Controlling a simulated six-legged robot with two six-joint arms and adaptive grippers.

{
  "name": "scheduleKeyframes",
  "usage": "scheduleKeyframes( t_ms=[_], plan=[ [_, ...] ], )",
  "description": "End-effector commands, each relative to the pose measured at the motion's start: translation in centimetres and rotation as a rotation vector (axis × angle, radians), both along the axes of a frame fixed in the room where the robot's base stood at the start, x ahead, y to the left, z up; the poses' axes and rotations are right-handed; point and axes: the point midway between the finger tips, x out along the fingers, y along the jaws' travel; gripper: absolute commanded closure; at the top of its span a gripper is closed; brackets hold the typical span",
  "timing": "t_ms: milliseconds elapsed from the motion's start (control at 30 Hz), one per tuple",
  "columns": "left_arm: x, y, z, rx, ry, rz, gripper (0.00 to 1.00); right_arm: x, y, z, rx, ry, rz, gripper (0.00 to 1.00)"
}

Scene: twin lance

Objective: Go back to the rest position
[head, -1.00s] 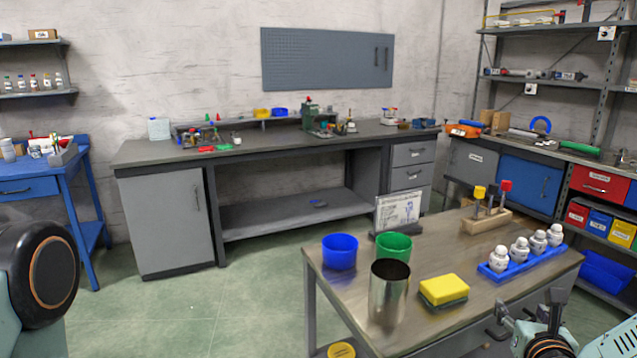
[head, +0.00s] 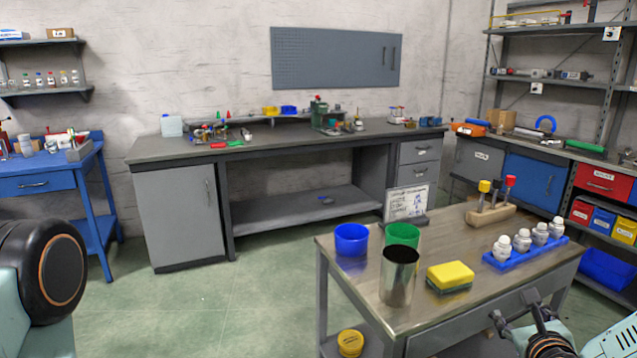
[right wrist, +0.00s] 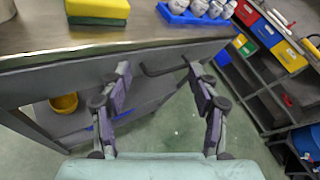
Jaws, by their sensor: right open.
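My right gripper (head: 514,308) is at the lower right of the head view, in front of the near edge of the small workbench (head: 330,262). In the right wrist view its two fingers (right wrist: 157,75) stand apart with nothing between them, beside the bench's drawer front and handle. My left gripper is out of view; only a rounded joint of my left arm (head: 55,272) shows at the left edge.
The bench carries a blue cup (head: 351,240), a green cup (head: 403,234), a metal cup (head: 398,276), a yellow sponge (head: 450,274), and a blue rack (head: 530,256) with white bottles. A yellow container (head: 350,343) sits below. Green floor (head: 200,310) is clear at left.

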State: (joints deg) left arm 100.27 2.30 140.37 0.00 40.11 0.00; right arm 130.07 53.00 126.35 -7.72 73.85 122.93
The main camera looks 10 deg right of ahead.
Motion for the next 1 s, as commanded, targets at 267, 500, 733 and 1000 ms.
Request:
scheduleKeyframes(
  t_ms=[267,500,733,1000],
  plan=[
    [0.0,0.0,0.0,0.000,0.000,0.000,0.60,-0.9,3.0,-2.4,-0.362,0.286,0.260,0.39],
    [0.0,0.0,-0.1,0.000,0.000,0.000,0.60,-3.0,7.7,-6.0,-0.772,0.561,0.647,0.39],
    [0.0,0.0,-0.2,0.000,0.000,0.000,0.60,-7.4,12.7,-10.8,-1.182,0.766,1.133,0.39],
    [0.0,0.0,-0.4,0.000,0.000,0.000,0.60,-18.1,18.6,-17.4,-1.629,0.841,1.929,0.39]
  ],
)
